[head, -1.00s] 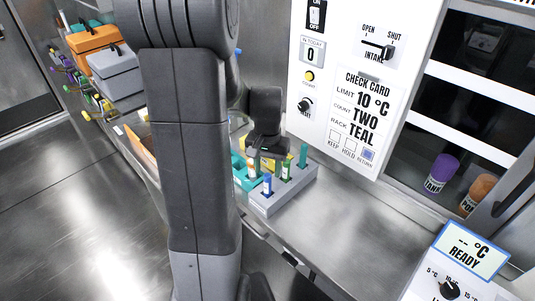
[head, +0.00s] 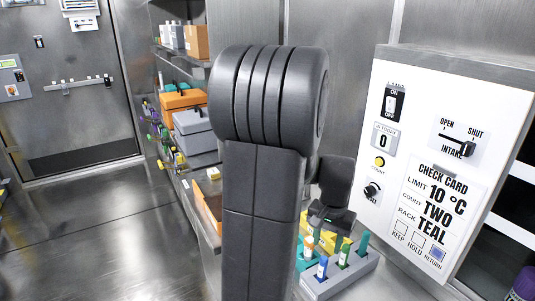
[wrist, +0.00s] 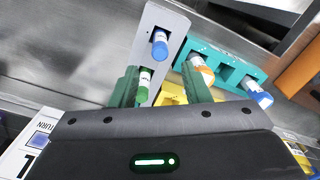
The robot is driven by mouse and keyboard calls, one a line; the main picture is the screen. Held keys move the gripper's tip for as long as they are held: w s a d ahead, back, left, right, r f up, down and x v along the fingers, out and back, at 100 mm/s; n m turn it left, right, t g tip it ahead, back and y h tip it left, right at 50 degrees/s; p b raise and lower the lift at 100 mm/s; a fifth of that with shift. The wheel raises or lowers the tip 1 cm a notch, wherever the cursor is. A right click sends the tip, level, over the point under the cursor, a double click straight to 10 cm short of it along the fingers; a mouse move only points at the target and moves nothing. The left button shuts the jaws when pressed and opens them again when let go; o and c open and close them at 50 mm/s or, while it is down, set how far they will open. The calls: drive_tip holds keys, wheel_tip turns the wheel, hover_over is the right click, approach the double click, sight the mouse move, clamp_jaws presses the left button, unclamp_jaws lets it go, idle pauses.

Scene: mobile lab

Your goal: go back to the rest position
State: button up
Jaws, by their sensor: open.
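My gripper (wrist: 160,82) is open, its two green fingers apart in the wrist view. In the head view its dark body (head: 334,190) hangs over the bench behind my arm's large grey link, and its fingertips are hard to make out. A grey rack (head: 368,272) stands below it with blue- and green-capped vials. In the wrist view, the green-capped vial (wrist: 144,88) shows close to the left finger; I cannot tell whether they touch. The blue-capped vial (wrist: 160,46) is beyond it in the grey rack (wrist: 172,20).
A teal rack (wrist: 226,72) with orange- and blue-capped vials and a yellow rack (wrist: 172,94) lie beside the grey one. A white control panel (head: 410,150) rises at the right. Orange (head: 184,101) and grey (head: 194,122) cases sit on the left shelf. The floor at left is clear.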

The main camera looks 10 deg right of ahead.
sight(324, 258)
wheel_tip(324, 258, down, 10)
drive_tip(key=shift+f, duration=0.15)
drive_tip(key=shift+r, duration=0.8)
